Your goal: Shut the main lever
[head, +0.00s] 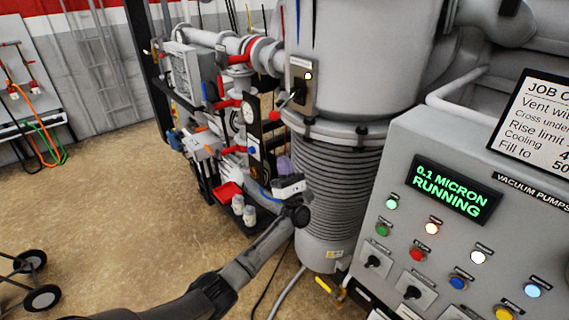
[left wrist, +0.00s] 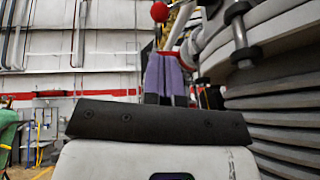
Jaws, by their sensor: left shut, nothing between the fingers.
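A switch plate (head: 301,84) with a small lit lamp is mounted on the front of the large grey vessel. A short lever with a red knob (head: 275,114) reaches down and to the left from it. In the left wrist view a red ball knob (left wrist: 160,12) shows at the top edge, above and beyond my fingers. I take it to be the same lever. My left gripper (head: 284,163) is below the lever, beside the ribbed column. Its purple fingers (left wrist: 171,75) are together, empty and apart from the knob. My right gripper is in neither view.
The ribbed column (head: 329,185) stands close on the right of my left gripper. Valves, pipes and a gauge panel (head: 252,140) crowd its left. A control console (head: 440,240) reading "0.1 MICRON RUNNING" fills the lower right. The floor at left is mostly open.

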